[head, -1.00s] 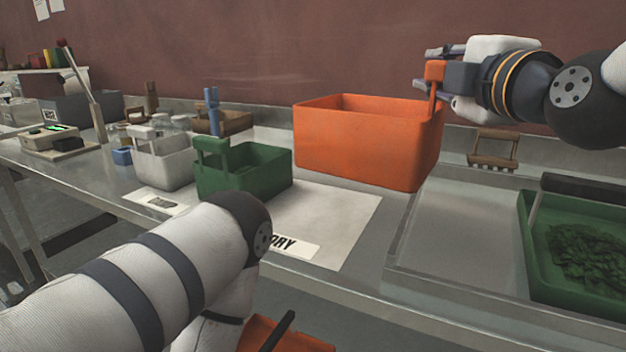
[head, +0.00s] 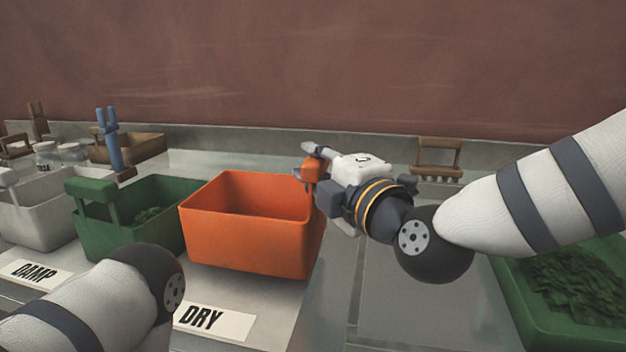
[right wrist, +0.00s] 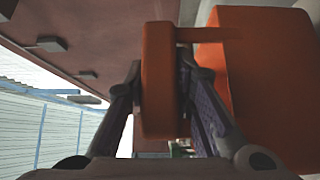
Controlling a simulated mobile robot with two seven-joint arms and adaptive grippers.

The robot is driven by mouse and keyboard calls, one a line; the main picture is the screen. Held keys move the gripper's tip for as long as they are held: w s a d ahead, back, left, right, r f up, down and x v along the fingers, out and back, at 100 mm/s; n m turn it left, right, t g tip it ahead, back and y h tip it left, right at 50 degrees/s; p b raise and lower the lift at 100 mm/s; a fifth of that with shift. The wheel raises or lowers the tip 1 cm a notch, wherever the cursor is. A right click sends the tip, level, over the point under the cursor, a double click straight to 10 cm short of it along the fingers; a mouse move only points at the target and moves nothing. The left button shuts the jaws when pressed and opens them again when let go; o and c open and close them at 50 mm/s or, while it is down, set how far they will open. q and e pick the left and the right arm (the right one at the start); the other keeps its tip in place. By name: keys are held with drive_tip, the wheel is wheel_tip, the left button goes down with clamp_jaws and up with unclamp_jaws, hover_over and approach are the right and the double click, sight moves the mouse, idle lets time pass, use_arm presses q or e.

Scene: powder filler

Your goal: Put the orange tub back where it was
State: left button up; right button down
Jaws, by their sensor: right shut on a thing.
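The orange tub (head: 245,240) is upright in the head view, over the pale mat just behind the DRY label (head: 215,318). It is close beside a green tub (head: 120,235) on its left. A shadow lies under its front edge; I cannot tell whether its base touches the mat. My right gripper (head: 311,172) is shut on the orange handle at the tub's right side. In the right wrist view, the two fingers (right wrist: 160,95) clamp the upright orange handle, with the tub's wall (right wrist: 270,80) at the right. My left gripper is out of view; only that arm shows.
A white tub (head: 40,215) stands left of the green one, behind a DAMP label (head: 35,272). A green tray of leaves (head: 575,285) is at the right. A blue tool (head: 112,140) and a wooden box (head: 140,147) stand behind the tubs. A wooden rack (head: 437,157) stands behind my right arm.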

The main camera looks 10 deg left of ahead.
sight(313, 195)
drive_tip(key=f, duration=0.2)
drive_tip(key=w+f, duration=0.1)
drive_tip(key=f, duration=0.1)
drive_tip(key=shift+a+f+b, duration=0.1)
drive_tip(key=shift+a+b, duration=0.1)
drive_tip(key=shift+b, duration=0.1)
drive_tip(key=shift+s+d+r, duration=0.35)
drive_tip(key=shift+s+r, duration=0.25)
drive_tip(key=shift+s, duration=0.1)
drive_tip(key=shift+w+a, duration=0.1)
drive_tip(key=shift+w, duration=0.1)
drive_tip(key=c, duration=1.5)
unclamp_jaws()
drive_tip(key=shift+f, duration=0.1)
drive_tip(key=shift+o, duration=0.7)
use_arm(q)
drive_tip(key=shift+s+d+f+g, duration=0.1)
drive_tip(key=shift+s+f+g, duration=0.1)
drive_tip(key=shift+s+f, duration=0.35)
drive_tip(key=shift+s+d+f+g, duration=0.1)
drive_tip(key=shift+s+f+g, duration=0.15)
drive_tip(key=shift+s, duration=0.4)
